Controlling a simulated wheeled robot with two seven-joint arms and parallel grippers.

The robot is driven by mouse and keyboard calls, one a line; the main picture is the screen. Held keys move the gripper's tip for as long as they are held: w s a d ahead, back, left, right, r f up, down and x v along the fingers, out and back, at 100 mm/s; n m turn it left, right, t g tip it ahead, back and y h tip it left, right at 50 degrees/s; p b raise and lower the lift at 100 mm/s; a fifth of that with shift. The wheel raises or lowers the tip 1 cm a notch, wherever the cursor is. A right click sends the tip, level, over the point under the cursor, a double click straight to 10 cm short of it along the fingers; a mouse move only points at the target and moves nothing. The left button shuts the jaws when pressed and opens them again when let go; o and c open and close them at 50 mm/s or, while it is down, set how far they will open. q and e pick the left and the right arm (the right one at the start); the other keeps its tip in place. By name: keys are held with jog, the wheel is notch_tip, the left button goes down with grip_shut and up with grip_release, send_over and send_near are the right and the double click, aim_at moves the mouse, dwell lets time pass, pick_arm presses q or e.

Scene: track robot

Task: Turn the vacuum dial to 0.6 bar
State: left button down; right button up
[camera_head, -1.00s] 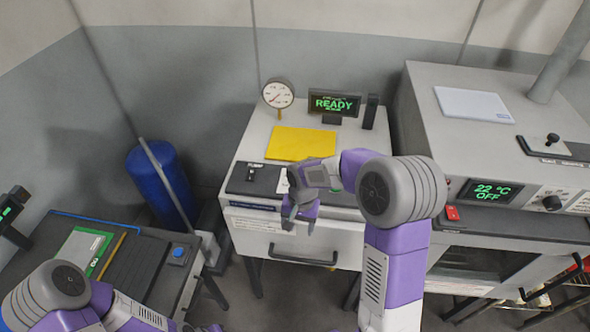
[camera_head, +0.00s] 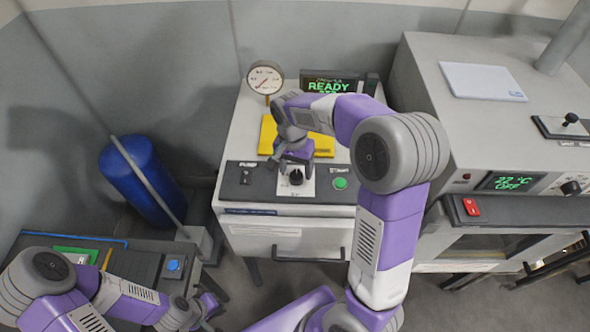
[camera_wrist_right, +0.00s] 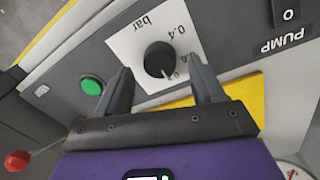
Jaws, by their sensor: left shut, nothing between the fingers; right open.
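The vacuum dial is a black round knob (camera_head: 296,177) on a white scale plate on the dark panel of the white cabinet. In the right wrist view the knob (camera_wrist_right: 159,60) has a pale pointer line, and "bar" and "0.4" are readable on the plate (camera_wrist_right: 125,45). My right gripper (camera_head: 292,163) is open just above and behind the knob. Its fingertips (camera_wrist_right: 160,68) show on either side of the knob; I cannot tell whether they touch it. My left gripper (camera_head: 207,308) is low at left, shut and empty, away from the dial.
A round pressure gauge (camera_head: 265,78), a yellow pad (camera_head: 267,138) and a READY display (camera_head: 328,85) stand on the cabinet. A green button (camera_head: 340,183) is right of the dial and the PUMP switch (camera_head: 245,177) left. An oven (camera_head: 430,110) stands close at right.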

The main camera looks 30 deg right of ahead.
jog(key=shift+s+f, duration=0.1)
jog(key=shift+f, duration=0.85)
jog(key=shift+c, duration=0.4)
jog(key=c, duration=1)
jog(key=n, duration=0.5)
jog(key=shift+n, duration=0.4)
jog(key=n, duration=0.5)
jog(key=shift+n, duration=0.4)
jog(key=shift+t, duration=0.3)
